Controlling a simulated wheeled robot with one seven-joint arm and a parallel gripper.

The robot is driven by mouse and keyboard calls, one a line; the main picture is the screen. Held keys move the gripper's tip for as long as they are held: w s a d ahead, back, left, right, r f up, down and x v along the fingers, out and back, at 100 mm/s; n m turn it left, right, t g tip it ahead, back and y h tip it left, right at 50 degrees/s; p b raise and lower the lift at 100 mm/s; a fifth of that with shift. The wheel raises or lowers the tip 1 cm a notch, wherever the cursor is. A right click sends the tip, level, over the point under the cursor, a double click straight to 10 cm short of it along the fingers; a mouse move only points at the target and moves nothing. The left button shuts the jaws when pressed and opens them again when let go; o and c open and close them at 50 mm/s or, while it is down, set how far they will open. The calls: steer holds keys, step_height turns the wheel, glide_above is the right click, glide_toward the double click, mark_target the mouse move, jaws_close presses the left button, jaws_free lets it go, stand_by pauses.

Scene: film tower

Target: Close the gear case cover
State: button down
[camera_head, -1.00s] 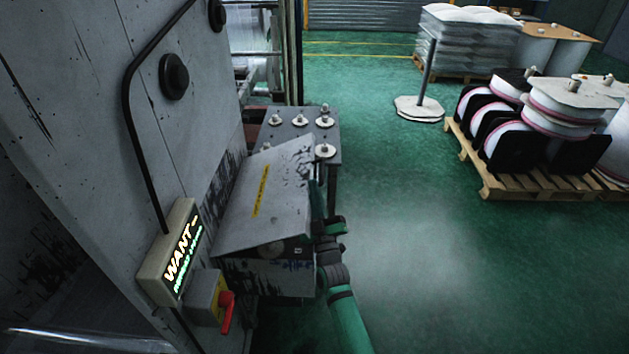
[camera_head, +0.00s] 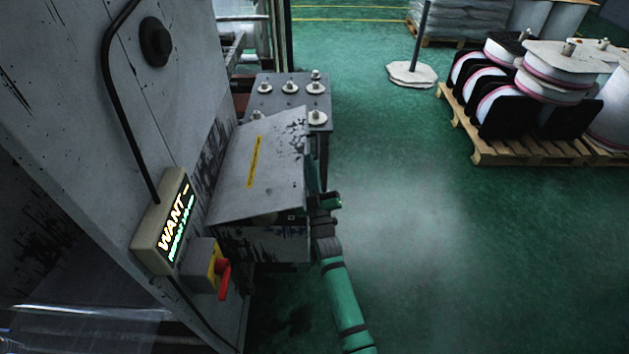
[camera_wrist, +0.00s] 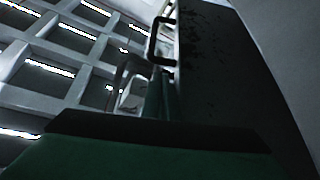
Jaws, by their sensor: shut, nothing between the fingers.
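The gear case cover (camera_head: 262,172) is a grey plate with a yellow label strip, in the head view. It tilts over the gear case (camera_head: 275,243), with a narrow dark gap along its front edge. My gripper (camera_head: 311,180) is at the cover's right edge, partly hidden by it; I cannot tell whether it touches. In the wrist view the shut, empty fingers (camera_wrist: 161,97) point up beside a dark speckled panel (camera_wrist: 225,70). A dark handle (camera_wrist: 153,42) shows just above the fingers.
A lit sign box (camera_head: 163,222) and a red switch handle (camera_head: 223,278) are on the machine wall at left. A table with metal studs (camera_head: 290,90) stands behind the cover. Pallets with reels (camera_head: 520,150) and a post base (camera_head: 411,74) are at right. Green floor between is clear.

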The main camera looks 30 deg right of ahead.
steer(key=s+a, duration=0.4)
steer(key=s, duration=0.7)
steer(key=shift+s, duration=0.3)
stand_by(0.8)
